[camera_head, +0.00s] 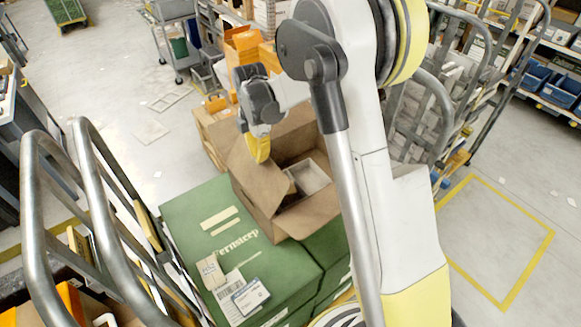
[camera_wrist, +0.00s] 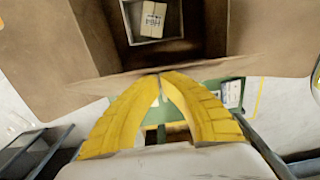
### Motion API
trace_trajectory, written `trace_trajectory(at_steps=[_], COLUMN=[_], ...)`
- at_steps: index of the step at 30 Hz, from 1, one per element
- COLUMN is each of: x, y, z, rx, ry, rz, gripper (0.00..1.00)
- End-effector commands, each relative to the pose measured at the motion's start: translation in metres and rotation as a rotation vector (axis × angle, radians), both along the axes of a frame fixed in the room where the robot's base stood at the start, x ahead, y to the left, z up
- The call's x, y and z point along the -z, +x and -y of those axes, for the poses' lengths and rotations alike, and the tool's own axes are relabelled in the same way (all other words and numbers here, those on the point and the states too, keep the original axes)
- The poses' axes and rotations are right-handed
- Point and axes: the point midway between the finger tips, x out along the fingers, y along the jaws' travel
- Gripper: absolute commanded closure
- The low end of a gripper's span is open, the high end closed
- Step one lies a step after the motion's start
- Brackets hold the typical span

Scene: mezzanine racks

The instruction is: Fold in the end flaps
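An open brown cardboard box (camera_head: 317,208) sits on green cases in the head view. Its left flap (camera_head: 254,182) slopes up and outward, and another flap (camera_head: 288,136) stands at the back. In the wrist view a flap (camera_wrist: 270,30) spreads out at the right, and a narrow flap edge (camera_wrist: 120,82) lies by my fingertips. Inside is a pale tray (camera_head: 311,176), with a small labelled carton (camera_wrist: 153,19) in it in the wrist view. My gripper (camera_wrist: 159,77) has its yellow fingertips together at the flap edge; contact is unclear. It also shows above the left flap in the head view (camera_head: 260,158).
Green cases (camera_head: 215,225) with labels lie under and left of the box. Metal cart rails (camera_head: 85,190) stand at the left. A loaded rack (camera_head: 440,90) stands at the right. Orange bins (camera_head: 245,48) are behind. Open floor (camera_head: 130,90) lies at the back left.

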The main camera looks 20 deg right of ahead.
Motion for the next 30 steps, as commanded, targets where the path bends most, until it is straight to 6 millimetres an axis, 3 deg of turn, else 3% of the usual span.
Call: trace_trajectory(at_steps=[30], x=[0.032], y=[0.000], z=[0.000], rx=[0.000], ry=[0.000], rz=[0.000], gripper=[1.00])
